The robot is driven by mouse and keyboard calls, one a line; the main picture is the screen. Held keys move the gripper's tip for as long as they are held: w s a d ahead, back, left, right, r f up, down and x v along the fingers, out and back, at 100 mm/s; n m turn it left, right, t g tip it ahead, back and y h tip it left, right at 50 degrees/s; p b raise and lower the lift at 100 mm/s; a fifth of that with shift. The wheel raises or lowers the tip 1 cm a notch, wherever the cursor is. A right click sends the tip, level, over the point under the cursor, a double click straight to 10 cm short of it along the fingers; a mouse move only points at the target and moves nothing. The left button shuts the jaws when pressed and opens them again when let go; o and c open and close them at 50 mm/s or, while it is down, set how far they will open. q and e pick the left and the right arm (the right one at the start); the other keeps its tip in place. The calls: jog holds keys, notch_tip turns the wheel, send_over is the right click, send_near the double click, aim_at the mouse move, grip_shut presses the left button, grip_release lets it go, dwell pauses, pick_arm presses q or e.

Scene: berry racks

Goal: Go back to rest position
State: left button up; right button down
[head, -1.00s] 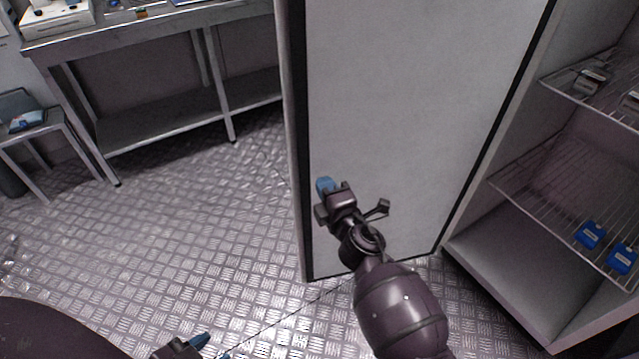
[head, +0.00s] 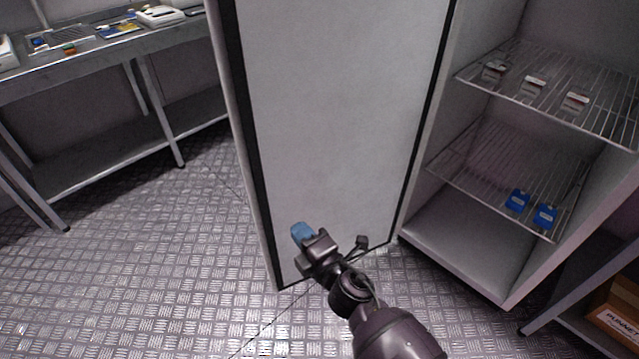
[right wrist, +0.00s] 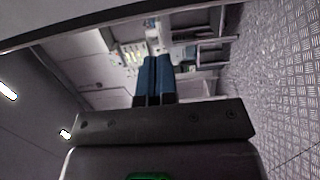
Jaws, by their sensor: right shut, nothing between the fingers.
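My right gripper (head: 301,233) is in front of the open white door (head: 340,110) in the head view. Its blue fingers are shut with nothing between them; they also show closed together in the right wrist view (right wrist: 153,78). I cannot tell whether the gripper touches the door. My left gripper is out of the head view.
An open cabinet stands at right, with red-and-white packs (head: 534,86) on its upper wire shelf and blue packs (head: 517,200) on the lower one. A metal table (head: 100,62) stands at left. A cardboard box (head: 615,310) sits at lower right. Patterned floor between is clear.

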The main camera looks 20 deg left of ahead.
jog(key=s+d+m+t+h+p, duration=0.25)
jog(key=s+d+m+h, duration=0.3)
jog(key=d+m, duration=0.55)
jog(key=s+d+m+t+h+p, duration=0.1)
jog(key=s+d+m+h+p, duration=0.4)
jog(key=d, duration=1)
pick_arm(q)
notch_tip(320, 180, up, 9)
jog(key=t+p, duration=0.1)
jog(key=p, duration=0.2)
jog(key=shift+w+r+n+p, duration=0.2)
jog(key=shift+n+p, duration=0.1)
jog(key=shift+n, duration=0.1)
pick_arm(e)
jog(key=s+d+r+m+g+h, duration=0.2)
jog(key=s+d+m, duration=0.9)
jog(key=s+d, duration=0.6)
jog(key=s+g+h, duration=0.1)
jog(key=s+g, duration=0.1)
jog(key=s, duration=0.1)
jog(key=shift+s, duration=0.15)
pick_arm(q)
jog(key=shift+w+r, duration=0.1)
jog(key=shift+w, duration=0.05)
pick_arm(e)
jog(key=shift+h, duration=0.25)
